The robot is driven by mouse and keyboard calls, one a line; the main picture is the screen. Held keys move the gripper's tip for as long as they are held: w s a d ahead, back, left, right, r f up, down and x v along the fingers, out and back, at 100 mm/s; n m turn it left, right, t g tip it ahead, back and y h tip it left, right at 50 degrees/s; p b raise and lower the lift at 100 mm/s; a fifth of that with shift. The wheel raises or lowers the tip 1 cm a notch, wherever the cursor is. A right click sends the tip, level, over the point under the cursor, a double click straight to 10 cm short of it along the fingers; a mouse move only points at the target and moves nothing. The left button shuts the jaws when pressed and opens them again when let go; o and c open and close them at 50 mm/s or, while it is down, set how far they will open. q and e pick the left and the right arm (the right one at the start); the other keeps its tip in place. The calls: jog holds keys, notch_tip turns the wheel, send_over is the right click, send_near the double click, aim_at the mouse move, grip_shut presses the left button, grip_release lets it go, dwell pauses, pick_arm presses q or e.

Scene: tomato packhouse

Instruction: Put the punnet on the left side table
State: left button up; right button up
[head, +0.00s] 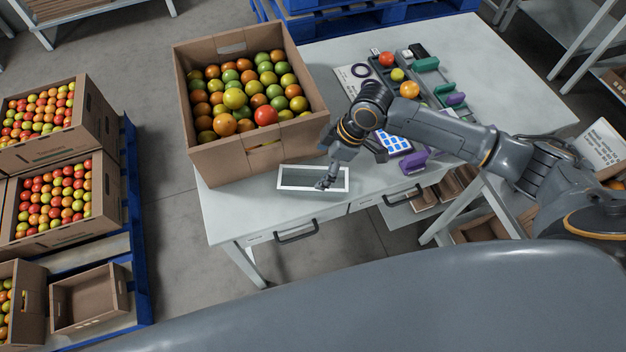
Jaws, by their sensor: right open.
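The punnet (285,187), a shallow rectangular tray with a white rim and grey inside, lies near the front edge of the white table (465,60). It looks empty. My right gripper (325,183) is open over the right part of the punnet, pointing down. Its fingers hide some of the rim, and I cannot tell if they touch it. My left gripper is out of view. I cannot tell which surface is the left side table.
A large cardboard box (205,160) of tomatoes stands just behind the punnet. Tools and loose tomatoes (409,89) lie farther back. A blue pallet (133,210) with tomato boxes and an empty box (88,298) stands at left. Floor is clear between.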

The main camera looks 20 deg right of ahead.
aim_at(307, 185)
jog(key=shift+s+p+x, duration=0.15)
jog(key=shift+p+x, duration=0.15)
jog(key=shift+x, duration=1.25)
jog(key=shift+s+p+x, duration=0.15)
jog(key=shift+p+x, duration=0.15)
jog(key=shift+x, duration=1.25)
jog(key=c, duration=1.1)
jog(key=shift+o, duration=0.2)
